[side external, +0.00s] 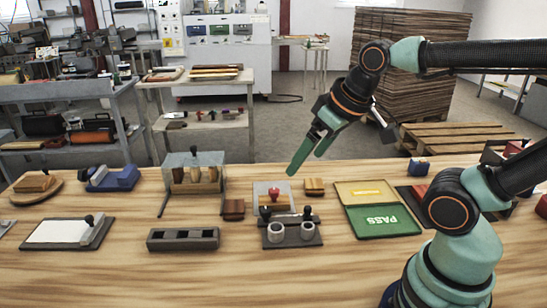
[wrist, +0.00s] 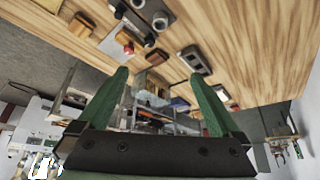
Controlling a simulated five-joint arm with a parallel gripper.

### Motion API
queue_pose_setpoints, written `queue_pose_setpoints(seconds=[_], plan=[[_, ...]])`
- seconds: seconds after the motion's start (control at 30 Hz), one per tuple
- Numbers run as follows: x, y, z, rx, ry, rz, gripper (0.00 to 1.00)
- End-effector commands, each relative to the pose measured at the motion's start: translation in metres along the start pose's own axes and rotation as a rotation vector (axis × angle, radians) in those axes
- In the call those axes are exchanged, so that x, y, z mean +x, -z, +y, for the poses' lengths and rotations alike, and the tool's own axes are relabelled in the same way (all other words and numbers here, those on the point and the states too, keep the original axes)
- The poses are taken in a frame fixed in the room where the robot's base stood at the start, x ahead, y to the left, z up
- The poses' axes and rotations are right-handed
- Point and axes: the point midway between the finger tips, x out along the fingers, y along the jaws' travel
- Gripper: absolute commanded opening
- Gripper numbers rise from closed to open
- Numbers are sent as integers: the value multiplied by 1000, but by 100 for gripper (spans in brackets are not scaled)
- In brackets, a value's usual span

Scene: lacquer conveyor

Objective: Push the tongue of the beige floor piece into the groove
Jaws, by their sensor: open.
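A small light tan block (side external: 314,187), which looks like the beige floor piece, lies on the wooden table right of a pale plate with a red knob. It also shows at the upper left of the wrist view (wrist: 80,24). A darker brown block (side external: 233,209) lies left of the plate. I cannot make out a tongue or a groove on either block. My gripper (side external: 302,153) is open and empty, in the air above the table's far edge, apart from both blocks. Its two green fingers (wrist: 157,100) stand wide apart in the wrist view.
The pale plate with the red knob (side external: 273,196) and a dark fixture with two white cups (side external: 292,236) stand between the blocks. A green and yellow PASS case (side external: 384,221) lies open to the right. A dark slotted rack (side external: 183,239) lies left. The front of the table is clear.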

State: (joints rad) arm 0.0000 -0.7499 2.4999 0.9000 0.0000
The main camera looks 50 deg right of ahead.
Motion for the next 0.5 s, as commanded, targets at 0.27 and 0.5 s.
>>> queue_pose_setpoints(seconds=[0.27, 0.5], plan=[[0, 2, 2, 8, -3, -5, 100], [10, 30, 30, 138, -43, -87, 100]])
